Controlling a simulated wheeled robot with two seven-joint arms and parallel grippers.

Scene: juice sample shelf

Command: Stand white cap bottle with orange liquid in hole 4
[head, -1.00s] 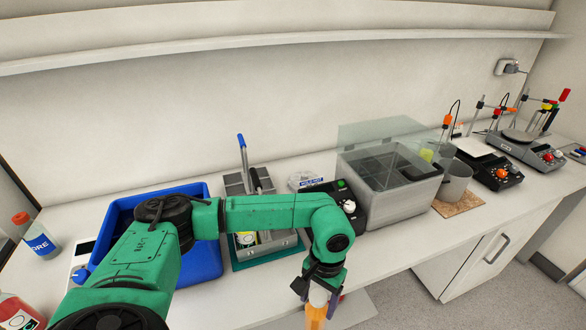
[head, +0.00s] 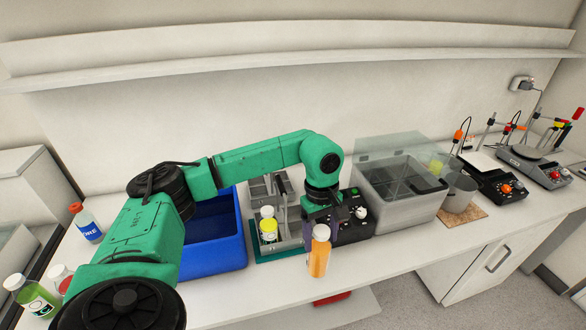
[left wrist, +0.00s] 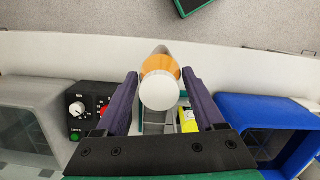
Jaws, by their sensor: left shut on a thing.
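The white cap bottle with orange liquid (head: 319,257) is in my left gripper (head: 321,222), upright or nearly so, at the front edge of the bench. In the left wrist view its white cap (left wrist: 159,91) faces the camera between my two dark fingers, and orange shows beyond it. The grey rack (head: 287,232) on a green base stands just left of the bottle in the head view. A white cap bottle with yellow liquid (head: 268,227) stands in the rack's front left part. My arm hides part of the rack, and I cannot make out hole 4.
A blue bin (head: 222,259) is left of the rack. A black device with knobs (head: 352,229) and a grey lidded box (head: 400,205) are on the right. Several other bottles stand at the far left. Bare bench (head: 270,285) lies in front of the bin and rack.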

